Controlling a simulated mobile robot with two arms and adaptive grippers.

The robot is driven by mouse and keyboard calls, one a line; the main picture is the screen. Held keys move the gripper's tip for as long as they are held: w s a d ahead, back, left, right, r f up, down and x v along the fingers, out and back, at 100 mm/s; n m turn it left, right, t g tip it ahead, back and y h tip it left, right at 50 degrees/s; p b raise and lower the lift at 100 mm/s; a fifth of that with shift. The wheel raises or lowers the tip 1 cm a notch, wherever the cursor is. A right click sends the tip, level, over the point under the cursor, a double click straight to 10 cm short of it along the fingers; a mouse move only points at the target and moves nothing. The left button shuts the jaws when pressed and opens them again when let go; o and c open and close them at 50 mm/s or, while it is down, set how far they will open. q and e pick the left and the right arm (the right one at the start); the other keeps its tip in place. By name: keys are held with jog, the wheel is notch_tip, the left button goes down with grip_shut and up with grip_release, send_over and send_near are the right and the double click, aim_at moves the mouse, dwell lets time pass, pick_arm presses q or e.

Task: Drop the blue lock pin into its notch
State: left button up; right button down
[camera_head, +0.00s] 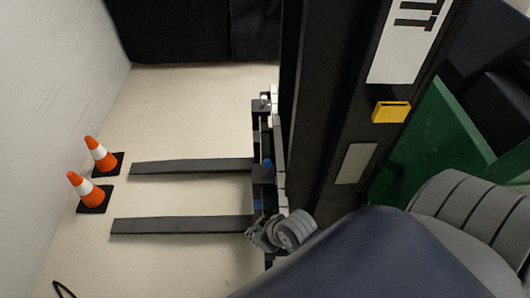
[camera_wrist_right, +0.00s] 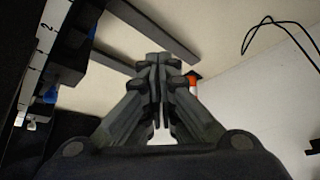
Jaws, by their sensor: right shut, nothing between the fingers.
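A dark fork carriage (camera_head: 262,109) with two long forks stands in the middle of the head view. One small blue lock pin (camera_head: 267,164) shows on the carriage by the far fork. Another blue piece (camera_head: 257,205) shows by the near fork, partly hidden. The right wrist view shows two blue pieces, one upper (camera_wrist_right: 92,29) and one lower (camera_wrist_right: 49,94), beside the forks. My right gripper (camera_head: 254,237) is by the carriage's near end, next to the near fork; in the wrist view its fingers (camera_wrist_right: 158,62) are together and empty. My left gripper is out of view.
The far fork (camera_head: 190,167) and near fork (camera_head: 180,226) reach left over pale floor. Two orange cones (camera_head: 101,155) (camera_head: 86,190) stand beyond their tips. A dark mast (camera_head: 340,110) with a yellow block (camera_head: 391,111) rises on the right. A black cable (camera_wrist_right: 280,24) lies on the floor.

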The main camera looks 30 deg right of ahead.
jog(key=w+r+t+p, duration=0.1)
jog(key=w+r+t, duration=0.3)
jog(key=w, duration=0.4)
jog(key=w+r+t, duration=0.3)
jog(key=w+t, duration=0.1)
jog(key=w, duration=0.5)
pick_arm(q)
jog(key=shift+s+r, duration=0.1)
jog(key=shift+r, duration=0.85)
pick_arm(e)
jog(key=d+f+m+h, duration=0.3)
jog(key=d+m+h, duration=0.1)
jog(key=d, duration=0.3)
jog(key=d+f+m+h, duration=0.3)
jog(key=d+f+h, duration=0.1)
jog(key=d+h, duration=0.2)
jog(key=shift+w+d+f+m+g+h, duration=0.25)
jog(key=shift+d+f+m+g+h, duration=0.05)
jog(key=shift+d+m+g+h, duration=0.1)
pick_arm(q)
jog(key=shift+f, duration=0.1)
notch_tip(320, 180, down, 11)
jog(key=b, duration=1.1)
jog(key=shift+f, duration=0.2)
pick_arm(e)
send_over(267, 169)
jog(key=a, duration=0.1)
notch_tip(267, 169, down, 7)
jog(key=shift+s+a+r, duration=0.2)
jog(key=shift+s, duration=0.15)
